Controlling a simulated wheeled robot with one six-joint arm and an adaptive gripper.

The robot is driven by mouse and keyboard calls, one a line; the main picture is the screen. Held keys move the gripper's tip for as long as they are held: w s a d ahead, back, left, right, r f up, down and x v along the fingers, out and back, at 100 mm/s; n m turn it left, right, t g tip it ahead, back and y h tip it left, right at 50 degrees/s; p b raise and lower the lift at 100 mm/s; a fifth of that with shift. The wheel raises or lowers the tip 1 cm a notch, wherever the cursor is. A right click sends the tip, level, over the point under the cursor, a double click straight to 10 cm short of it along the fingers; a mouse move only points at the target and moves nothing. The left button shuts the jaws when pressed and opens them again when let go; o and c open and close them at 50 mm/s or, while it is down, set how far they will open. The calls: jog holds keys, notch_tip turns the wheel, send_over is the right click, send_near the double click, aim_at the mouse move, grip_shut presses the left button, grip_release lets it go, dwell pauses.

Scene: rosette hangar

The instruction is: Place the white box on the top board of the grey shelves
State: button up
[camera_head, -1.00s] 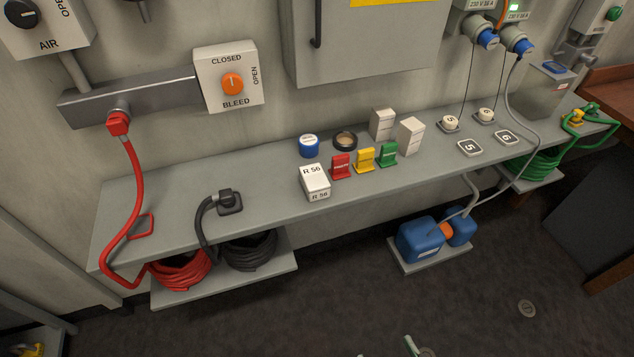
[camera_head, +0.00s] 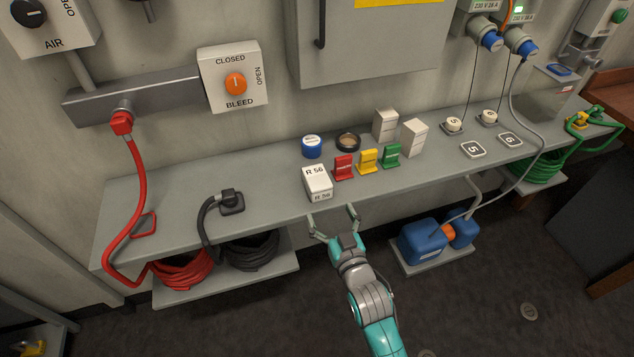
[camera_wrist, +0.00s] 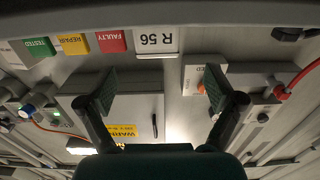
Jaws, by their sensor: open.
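A white box (camera_head: 318,184) marked R 56 stands near the front edge of the long grey bench, left of the red tag. It also shows at the top middle of the wrist view (camera_wrist: 157,42). My gripper (camera_head: 332,215) is open and empty, just in front of the bench edge and short of the box. In the wrist view its two fingers (camera_wrist: 160,88) are spread wide, with the box beyond them. A grey frame with a low board (camera_head: 30,338) shows at the lower left edge; I cannot tell if it is the grey shelves. No top board shows there.
Red, yellow and green tags (camera_head: 367,161) stand right of the box. A blue-lidded jar (camera_head: 312,146), a black roll (camera_head: 347,141) and two pale boxes (camera_head: 413,139) are behind. A black hose (camera_head: 208,221) lies left. The bench (camera_head: 265,183) between hose and box is clear.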

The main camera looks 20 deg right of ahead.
aim_at(321, 192)
jog(key=shift+w+r, duration=0.25)
jog(key=shift+w, duration=0.55)
jog(key=w, duration=0.5)
jog(key=shift+w+d+r, duration=0.1)
jog(key=shift+w+r, duration=0.05)
jog(key=shift+w, duration=1.15)
jog(key=shift+w+d+r, duration=0.1)
jog(key=shift+w, duration=1.15)
jog(key=c, duration=1.4)
